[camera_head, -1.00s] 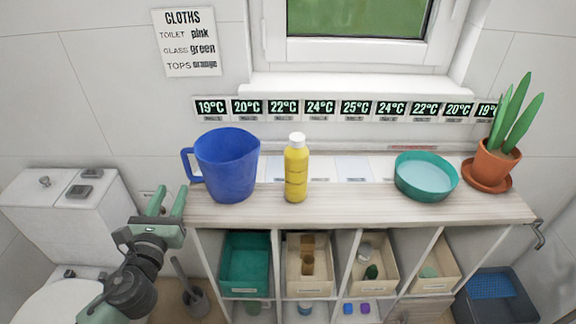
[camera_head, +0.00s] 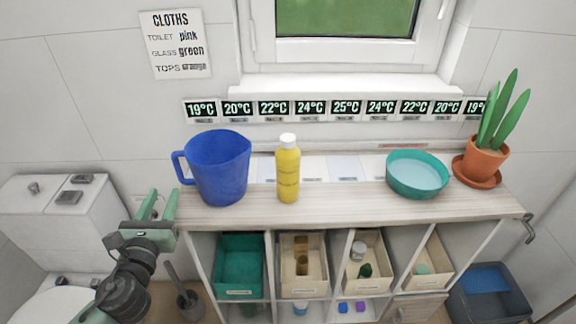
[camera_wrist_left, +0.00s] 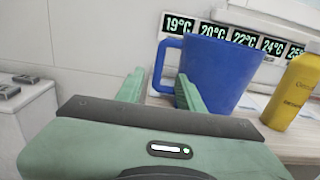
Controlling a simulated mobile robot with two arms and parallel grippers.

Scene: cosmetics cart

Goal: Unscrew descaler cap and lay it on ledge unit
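The descaler is a yellow bottle (camera_head: 288,176) standing upright on the wooden top of the ledge unit (camera_head: 340,204). Its white cap (camera_head: 288,140) is on it. The bottle also shows at the right of the left wrist view (camera_wrist_left: 293,92), its top cut off. My left gripper (camera_head: 160,204) is at the left end of the unit, left of the blue jug and well away from the bottle. Its fingers are apart with nothing between them; in the left wrist view the gripper (camera_wrist_left: 160,92) points toward the jug. My right gripper is not in view.
A blue jug (camera_head: 220,170) stands between my left gripper and the bottle. A teal bowl (camera_head: 418,190) and a potted plant (camera_head: 486,160) stand to the right. A toilet (camera_head: 70,210) is at left.

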